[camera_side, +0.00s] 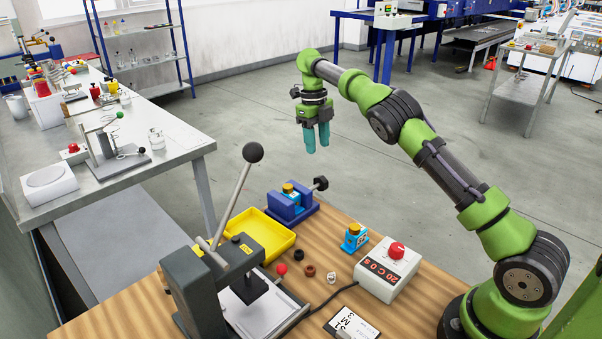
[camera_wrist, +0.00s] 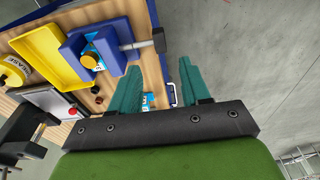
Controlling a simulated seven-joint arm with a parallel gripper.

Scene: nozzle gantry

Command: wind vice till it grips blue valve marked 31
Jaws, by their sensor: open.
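The blue vice (camera_side: 291,212) stands at the far edge of the wooden bench, its dark-knobbed handle (camera_side: 320,184) pointing right. A small blue valve with a brass-coloured top (camera_side: 289,189) sits between its jaws; whether they touch it I cannot tell. The wrist view shows the vice (camera_wrist: 75,47), the valve's top (camera_wrist: 90,60) and the handle (camera_wrist: 158,40). A second blue valve (camera_side: 354,240) stands on the bench to the right. I cannot read 31 on either. My gripper (camera_side: 316,146) is open and empty, raised above and beyond the vice; its teal fingers also show in the wrist view (camera_wrist: 160,67).
A yellow tray (camera_side: 259,238) lies beside the vice. A lever press (camera_side: 215,280) stands front left, and a control box with a red knob (camera_side: 388,272) stands right. Small rings and a red ball lie between them. The air around my gripper is clear.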

